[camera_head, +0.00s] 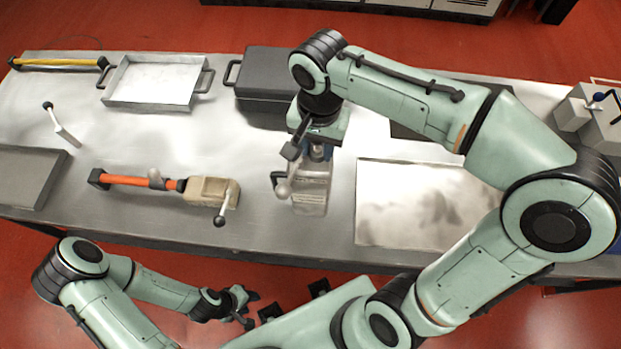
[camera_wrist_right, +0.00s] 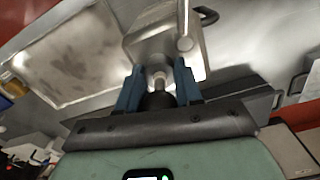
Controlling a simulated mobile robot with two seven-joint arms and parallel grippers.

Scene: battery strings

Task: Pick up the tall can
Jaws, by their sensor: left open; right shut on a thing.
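The tall can (camera_head: 311,190) is a worn, pale metal container with a dark side handle, near the middle of the table. My right gripper (camera_head: 317,152) is above it with its fingers at the narrow top. The right wrist view shows the blue fingers (camera_wrist_right: 158,88) shut around the top of the can (camera_wrist_right: 165,42). The arm and fingers hide part of the top. Whether the can's base touches the table is unclear. My left gripper (camera_head: 246,308) is open and empty, in front of the table's near edge.
An orange-handled tool (camera_head: 135,180) with a beige block lies left of the can. A dark case (camera_head: 270,68) stands behind it, and a metal tray (camera_head: 153,102) is at back left. A stained flat panel (camera_head: 400,235) lies to the right. A grey tray (camera_head: 25,178) is far left.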

